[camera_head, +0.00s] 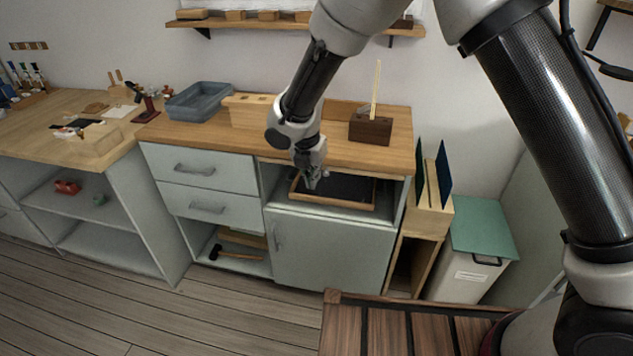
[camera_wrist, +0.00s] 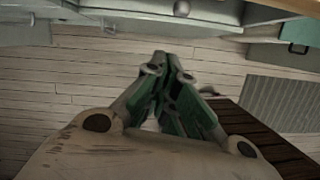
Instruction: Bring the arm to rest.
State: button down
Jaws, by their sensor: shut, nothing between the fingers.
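My gripper (camera_head: 312,180) hangs at the end of my arm in front of the open compartment of the cabinet (camera_head: 330,240). Its fingers are together and empty. In the wrist view my gripper (camera_wrist: 172,62) points over the plank floor (camera_wrist: 90,75), with no object between the fingertips. A wood-framed dark tray (camera_head: 352,203) sits in the compartment behind my gripper, and my gripper covers part of its left side. I cannot tell whether my gripper touches it.
A blue-grey bin (camera_head: 200,101) and a dark wooden block (camera_head: 371,128) with upright sticks stand on the counter (camera_head: 240,145). A green-lidded bin (camera_head: 482,229) stands right of the cabinet. A slatted wooden surface (camera_head: 392,330) lies in front. Floor at left front is clear.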

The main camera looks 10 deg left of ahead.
jog(key=v, duration=0.6)
jog(key=s+d+r+m, duration=0.7)
jog(key=d+m, duration=0.4)
jog(key=d, duration=0.4)
jog(key=s+d+r+m+t, duration=0.1)
jog(key=s+d+r+m, duration=0.6)
jog(key=d+m, duration=0.4)
jog(key=s+d+r+m, duration=0.7)
jog(key=s+d+m, duration=0.2)
jog(key=d, duration=1.2)
jog(key=shift+r+m+t+y, duration=0.3)
jog(key=shift+r+m+y, duration=0.1)
jog(key=shift+m, duration=0.6)
jog(key=shift+d, duration=0.1)
